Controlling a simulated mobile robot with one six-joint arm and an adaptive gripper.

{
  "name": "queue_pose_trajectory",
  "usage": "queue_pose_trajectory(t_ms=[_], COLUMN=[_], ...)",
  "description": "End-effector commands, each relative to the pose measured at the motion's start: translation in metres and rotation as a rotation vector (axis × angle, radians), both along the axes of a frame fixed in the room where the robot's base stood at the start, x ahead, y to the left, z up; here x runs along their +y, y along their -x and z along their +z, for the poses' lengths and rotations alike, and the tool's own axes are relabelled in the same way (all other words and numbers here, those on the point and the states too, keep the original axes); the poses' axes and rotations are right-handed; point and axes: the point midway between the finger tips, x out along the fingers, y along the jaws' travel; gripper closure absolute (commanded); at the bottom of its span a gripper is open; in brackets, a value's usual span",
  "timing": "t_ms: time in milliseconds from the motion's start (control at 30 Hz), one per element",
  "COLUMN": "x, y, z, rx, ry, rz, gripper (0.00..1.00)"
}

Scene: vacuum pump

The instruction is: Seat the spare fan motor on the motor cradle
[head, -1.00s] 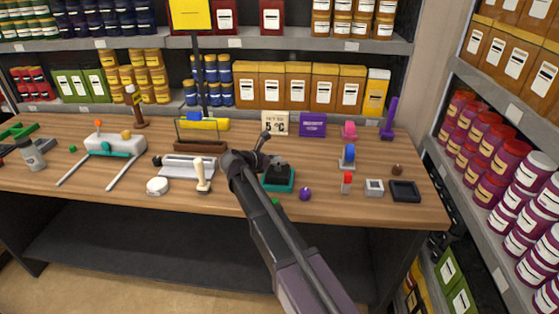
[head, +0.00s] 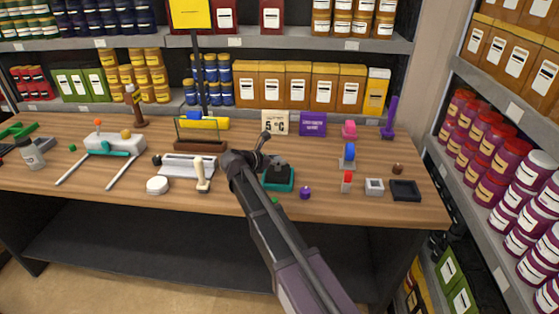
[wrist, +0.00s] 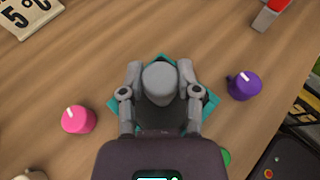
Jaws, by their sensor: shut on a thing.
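My gripper (wrist: 160,70) is shut on a grey, rounded thing (wrist: 159,84) that I take to be the spare fan motor, one finger on each side of it. A darker part shows below its grey top. Both sit over a teal square plate, apparently the motor cradle (wrist: 206,98), whose corners stick out past the fingers. In the head view the teal plate (head: 280,187) lies near the table's front, with a dark body (head: 281,170) above it. My arm hides its left side. I cannot tell whether the motor touches the cradle.
A purple knob (wrist: 244,86) is close on the right in the wrist view, a pink knob (wrist: 78,120) on the left. A green button (wrist: 226,156) is partly hidden by my gripper.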

Motion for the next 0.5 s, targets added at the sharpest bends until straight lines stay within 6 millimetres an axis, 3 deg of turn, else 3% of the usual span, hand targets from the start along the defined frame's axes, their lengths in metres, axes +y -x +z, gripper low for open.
queue_pose_trajectory(t_ms=[267,300,400,500], x=[-0.0001,-0.0001,0.0000,0.0000], y=[-0.0001,-0.0001,0.0000,0.0000], z=[0.0007,0.0007,0.0006,0.0004], rx=[-0.001,-0.001,-0.001,-0.001], ry=[0.002,0.001,0.001,0.001], rz=[0.000,0.000,0.000,0.000], gripper=[1.00,0.45,0.17,0.17])
